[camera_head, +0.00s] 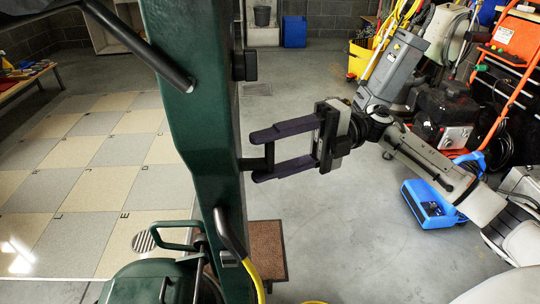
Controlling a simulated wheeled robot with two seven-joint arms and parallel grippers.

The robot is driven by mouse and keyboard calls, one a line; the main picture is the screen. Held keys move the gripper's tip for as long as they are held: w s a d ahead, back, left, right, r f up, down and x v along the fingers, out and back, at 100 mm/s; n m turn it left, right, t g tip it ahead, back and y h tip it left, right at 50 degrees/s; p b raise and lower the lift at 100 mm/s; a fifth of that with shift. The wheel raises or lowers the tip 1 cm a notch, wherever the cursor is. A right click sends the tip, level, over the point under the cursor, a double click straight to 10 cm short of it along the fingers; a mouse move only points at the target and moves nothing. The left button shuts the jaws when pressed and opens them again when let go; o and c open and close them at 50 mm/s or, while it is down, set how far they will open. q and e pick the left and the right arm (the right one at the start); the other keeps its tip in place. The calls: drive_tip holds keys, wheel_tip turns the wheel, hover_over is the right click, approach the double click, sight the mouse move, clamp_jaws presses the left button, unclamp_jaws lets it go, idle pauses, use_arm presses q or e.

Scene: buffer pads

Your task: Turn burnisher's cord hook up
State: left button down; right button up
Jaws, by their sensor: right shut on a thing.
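The burnisher's dark green column (190,100) runs from the top of the head view down to its dark green body (150,284). A black cord hook (252,163) sticks out from the column's right side. My right gripper (258,156) comes in from the right, with its dark purple fingers above and below the hook's outer end, shut on it. The hook's upright end spans between the fingers; which way its tip points I cannot tell. My left gripper is not in view.
A black block (245,66) sits higher on the column. A yellow cord (253,277) hangs from the column's lower part. A brown mat (268,244) lies behind it. A blue machine (430,205) stands at right. Grey floor is clear behind my right gripper.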

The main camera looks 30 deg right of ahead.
drive_tip(key=shift+n, duration=0.3)
drive_tip(key=o, duration=1)
drive_tip(key=shift+o, duration=0.3)
drive_tip(key=shift+d, duration=0.1)
drive_tip(key=d, duration=1)
drive_tip(key=shift+s, duration=0.35)
